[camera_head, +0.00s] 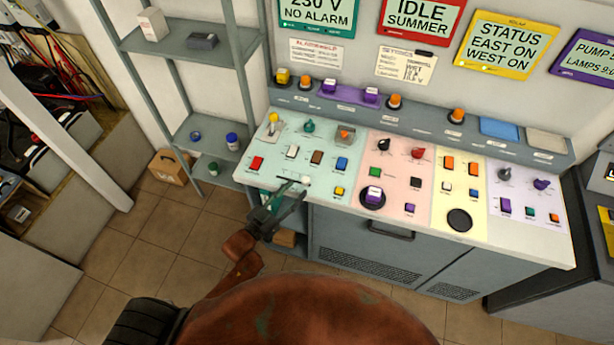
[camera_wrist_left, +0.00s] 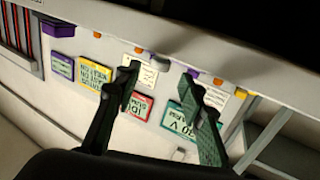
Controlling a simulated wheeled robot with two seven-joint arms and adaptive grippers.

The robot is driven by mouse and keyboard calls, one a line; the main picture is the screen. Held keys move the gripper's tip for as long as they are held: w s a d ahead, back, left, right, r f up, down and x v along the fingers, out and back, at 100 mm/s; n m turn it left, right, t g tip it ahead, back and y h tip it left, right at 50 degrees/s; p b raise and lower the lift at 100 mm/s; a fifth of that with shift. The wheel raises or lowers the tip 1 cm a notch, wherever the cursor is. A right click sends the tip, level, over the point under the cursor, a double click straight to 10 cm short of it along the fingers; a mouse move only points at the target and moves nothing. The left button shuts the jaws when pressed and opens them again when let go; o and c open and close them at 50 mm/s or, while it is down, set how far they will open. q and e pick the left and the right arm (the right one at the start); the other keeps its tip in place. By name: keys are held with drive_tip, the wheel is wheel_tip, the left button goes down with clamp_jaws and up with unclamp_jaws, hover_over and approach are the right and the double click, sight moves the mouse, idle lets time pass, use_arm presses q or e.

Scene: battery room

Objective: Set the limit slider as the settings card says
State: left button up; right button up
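The settings card (camera_head: 407,67) is a handwritten cream sheet on the wall above the console; its lines are too small to read surely. A dark slot with a pale knob (camera_head: 307,181), which looks like the limit slider, lies near the front edge of the pale green panel (camera_head: 262,168). The knob appears at the slot's right end. My left gripper (camera_head: 294,191) is at the panel's front edge, close to the slot; contact cannot be told. Its fingers are apart and empty in the wrist view (camera_wrist_left: 161,78). My right gripper is not in view.
The console carries several buttons, switches and knobs around the slot, including a yellow button (camera_head: 339,191) and a purple button (camera_head: 374,194). Grey shelves (camera_head: 205,135) and a cardboard box (camera_head: 172,166) stand left. Tiled floor (camera_head: 140,235) is open in front left.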

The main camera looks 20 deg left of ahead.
sight(303, 183)
use_arm(q)
drive_tip(key=x, duration=0.4)
drive_tip(key=shift+w+r, duration=0.1)
drive_tip(key=shift+x, duration=1.1)
drive_tip(key=shift+c, duration=0.4)
drive_tip(key=c, duration=0.5)
clamp_jaws()
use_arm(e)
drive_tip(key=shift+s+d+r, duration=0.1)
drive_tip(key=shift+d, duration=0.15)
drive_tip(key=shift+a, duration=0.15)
